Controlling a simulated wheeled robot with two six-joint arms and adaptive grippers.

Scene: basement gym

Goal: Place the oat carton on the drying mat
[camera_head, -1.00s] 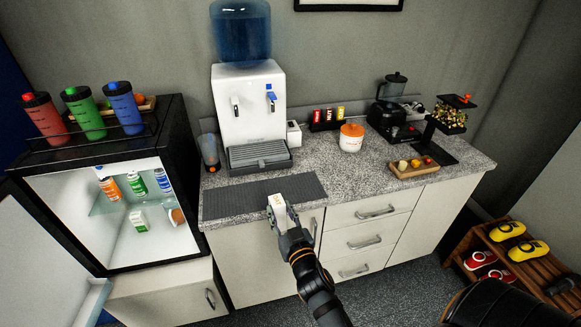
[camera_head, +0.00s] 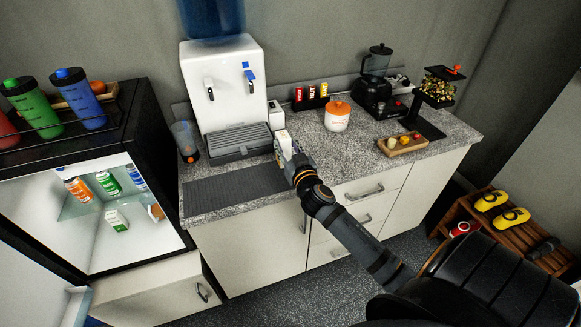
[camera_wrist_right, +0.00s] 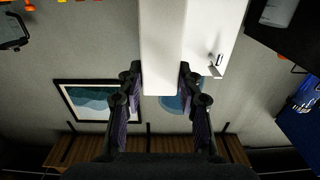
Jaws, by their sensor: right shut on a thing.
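My right gripper (camera_head: 291,160) is shut on a white carton, the oat carton (camera_head: 283,142); its label cannot be read. In the right wrist view the carton (camera_wrist_right: 162,45) stands out between the two fingers (camera_wrist_right: 160,88). The drying mat (camera_head: 230,191) is a dark ribbed strip on the front left of the counter. In the head view the carton and gripper overlap the mat's right end; the carton's height over the counter is hard to tell. My left gripper is not in view.
The water dispenser (camera_head: 224,86) with its drip tray (camera_head: 238,142) stands close behind the mat. An orange-lidded jar (camera_head: 338,117) and a snack tray (camera_head: 402,145) are to the right. The lit fridge (camera_head: 93,262) is at left. Most of the mat is bare.

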